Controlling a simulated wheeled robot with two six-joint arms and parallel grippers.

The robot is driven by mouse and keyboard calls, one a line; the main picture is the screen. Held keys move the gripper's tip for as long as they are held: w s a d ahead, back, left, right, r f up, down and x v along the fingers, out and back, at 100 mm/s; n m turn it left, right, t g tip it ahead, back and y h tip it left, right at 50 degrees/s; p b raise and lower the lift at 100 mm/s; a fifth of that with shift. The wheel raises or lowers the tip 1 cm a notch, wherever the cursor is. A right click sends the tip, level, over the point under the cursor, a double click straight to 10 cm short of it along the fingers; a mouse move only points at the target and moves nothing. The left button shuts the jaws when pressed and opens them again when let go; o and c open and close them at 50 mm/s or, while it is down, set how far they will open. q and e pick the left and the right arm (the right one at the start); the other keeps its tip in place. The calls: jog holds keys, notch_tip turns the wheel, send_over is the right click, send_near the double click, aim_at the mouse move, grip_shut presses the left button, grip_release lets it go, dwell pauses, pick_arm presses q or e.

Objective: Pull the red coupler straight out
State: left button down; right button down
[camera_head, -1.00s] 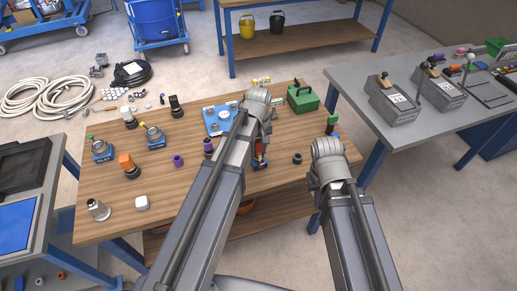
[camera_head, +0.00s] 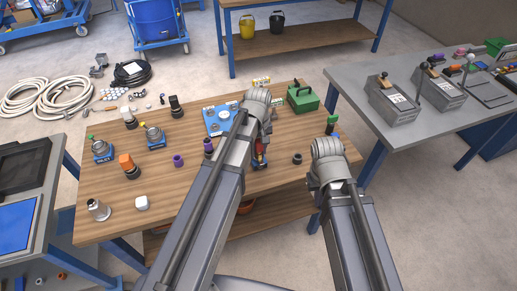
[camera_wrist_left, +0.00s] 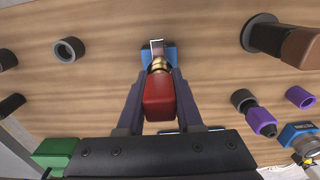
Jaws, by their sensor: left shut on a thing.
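In the left wrist view the red coupler (camera_wrist_left: 159,97) lies between the two fingers of my left gripper (camera_wrist_left: 159,80), which is shut on it. A brass fitting (camera_wrist_left: 159,65) sits at the far end of the coupler, in line with it. Beyond it is a blue block (camera_wrist_left: 171,55) with a pale metal bracket, on the wooden table. I cannot tell whether the coupler and the fitting are apart. In the head view my left arm covers most of this spot. My right arm shows in the head view, but its gripper is hidden.
The wooden table (camera_head: 110,188) holds several other fittings. A purple ring (camera_head: 178,161), a white cap (camera_head: 142,203) and an orange-topped part (camera_head: 129,165) stand left of my left arm. A green box (camera_head: 303,97) stands at the back right. A dark ring (camera_head: 297,158) lies between my arms.

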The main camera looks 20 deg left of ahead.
aim_at(258, 140)
pick_arm(q)
jog(key=shift+r+p, duration=2.9)
jog(key=shift+r, duration=0.1)
jog(key=shift+r, duration=0.1)
jog(key=shift+r+p, duration=1.9)
jog(key=shift+p, duration=0.1)
